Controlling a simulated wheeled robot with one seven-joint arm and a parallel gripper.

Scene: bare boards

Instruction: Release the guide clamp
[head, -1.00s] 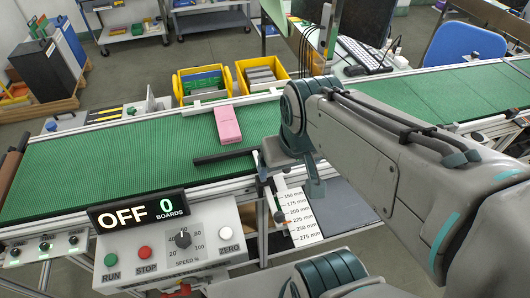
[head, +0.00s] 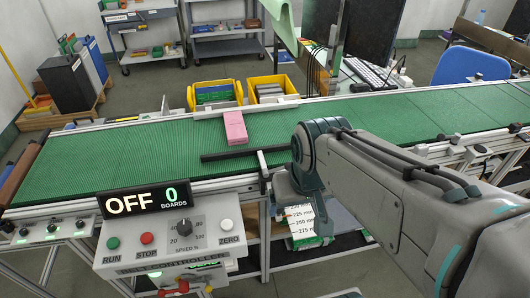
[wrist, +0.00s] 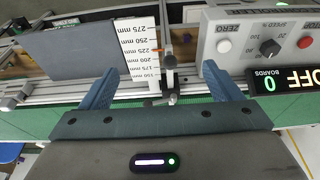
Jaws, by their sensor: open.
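The guide clamp (head: 263,166) is a small grey block and post on the near edge of the green conveyor, holding a dark guide bar (head: 235,154) that reaches over the belt. In the wrist view the clamp hardware (wrist: 169,82) sits between my two blue fingers, beside a white millimetre scale (wrist: 140,50). An orange pointer (wrist: 158,51) shows near the 225 mm mark. My gripper (wrist: 160,70) is open and empty, its fingers apart on either side of the clamp. In the head view my wrist mostly hides the fingers and part of the scale.
A control box (head: 182,240) with an OFF display (head: 142,199) stands left of the clamp, close to my right finger in the wrist view. A pink block (head: 235,127) lies on the belt. Yellow bins (head: 270,90) stand behind. A dark plate (wrist: 70,52) is beside the scale.

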